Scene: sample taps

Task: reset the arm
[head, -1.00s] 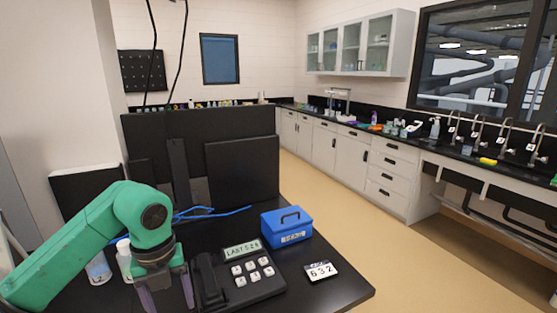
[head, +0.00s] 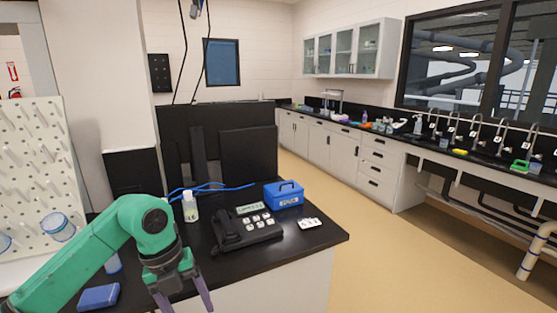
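My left arm, green, comes in from the lower left of the head view. Its gripper (head: 186,300) points down at the front edge of the black desk (head: 322,243). Its two purple fingers are spread apart, with nothing seen between them. The fingertips are close to the bottom edge of the picture. My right arm and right gripper are not in view.
On the desk stand a black phone (head: 247,233), a blue box (head: 284,194), a white number card (head: 309,224), a white bottle (head: 190,207) and a blue block (head: 99,297). A white pegboard (head: 38,150) is at left. Open floor (head: 375,250) lies to the right.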

